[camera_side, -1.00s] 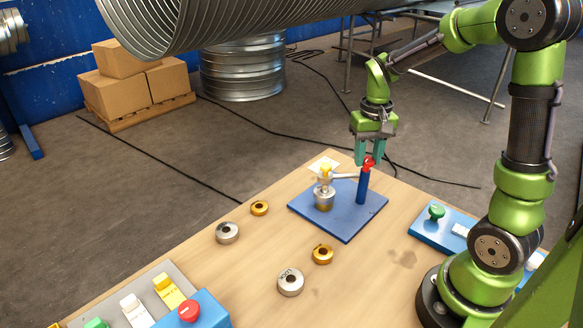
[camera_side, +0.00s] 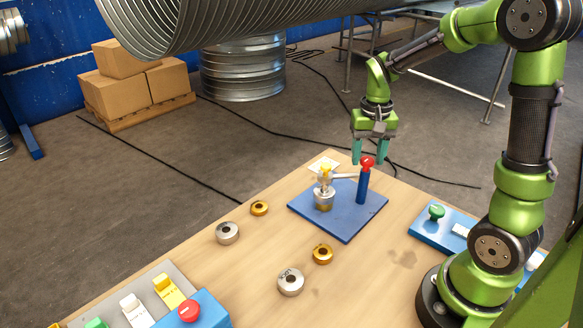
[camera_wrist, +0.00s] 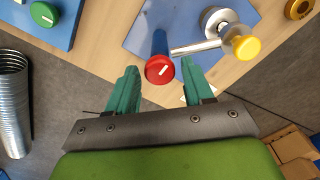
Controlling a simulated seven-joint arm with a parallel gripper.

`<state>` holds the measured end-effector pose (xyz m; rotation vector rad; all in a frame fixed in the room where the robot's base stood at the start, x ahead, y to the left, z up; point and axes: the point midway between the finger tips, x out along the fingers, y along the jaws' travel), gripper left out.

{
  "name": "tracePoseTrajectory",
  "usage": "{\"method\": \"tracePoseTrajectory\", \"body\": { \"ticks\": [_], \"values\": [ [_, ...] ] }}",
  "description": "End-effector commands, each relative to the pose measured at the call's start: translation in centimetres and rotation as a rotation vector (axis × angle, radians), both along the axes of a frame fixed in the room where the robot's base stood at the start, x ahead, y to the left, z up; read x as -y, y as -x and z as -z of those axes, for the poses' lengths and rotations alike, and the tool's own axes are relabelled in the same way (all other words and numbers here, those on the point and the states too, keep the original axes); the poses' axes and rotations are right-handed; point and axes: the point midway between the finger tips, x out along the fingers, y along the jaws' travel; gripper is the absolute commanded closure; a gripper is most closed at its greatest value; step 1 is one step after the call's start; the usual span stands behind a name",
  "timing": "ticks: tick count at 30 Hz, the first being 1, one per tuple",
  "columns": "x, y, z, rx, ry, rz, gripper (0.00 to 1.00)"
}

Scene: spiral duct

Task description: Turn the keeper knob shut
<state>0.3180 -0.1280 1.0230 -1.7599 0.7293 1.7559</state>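The red keeper knob (camera_side: 367,161) sits on top of a blue post (camera_side: 363,186) on the blue base plate (camera_side: 340,224). In the wrist view the red knob (camera_wrist: 159,69) carries a white mark slanting up to the right. A metal arm (camera_side: 343,176) reaches from the yellow-topped metal fixture (camera_side: 324,190) to the post. My gripper (camera_side: 370,156) is open, its teal fingers apart and empty, close above the knob. In the wrist view my gripper (camera_wrist: 163,80) has its fingertips on either side of the knob, apart from it.
Several silver and brass rings, such as a silver one (camera_side: 290,281), lie on the wooden table (camera_side: 262,262). A blue box with a green knob (camera_side: 436,212) stands at right. A switch panel with a red button (camera_side: 188,311) is at front left.

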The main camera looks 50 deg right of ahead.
Motion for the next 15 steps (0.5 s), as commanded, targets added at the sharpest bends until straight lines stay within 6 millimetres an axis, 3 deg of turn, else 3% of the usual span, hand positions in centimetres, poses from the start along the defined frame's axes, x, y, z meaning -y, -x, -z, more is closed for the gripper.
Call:
{"method": "tracePoseTrajectory", "body": {
  "ticks": [11, 15],
  "values": [
    [0.0, 0.0, 0.0, -0.001, 0.000, -0.002, 0.38],
    [0.0, -0.1, -1.4, 0.002, 0.002, -0.004, 0.38]
  ]
}}
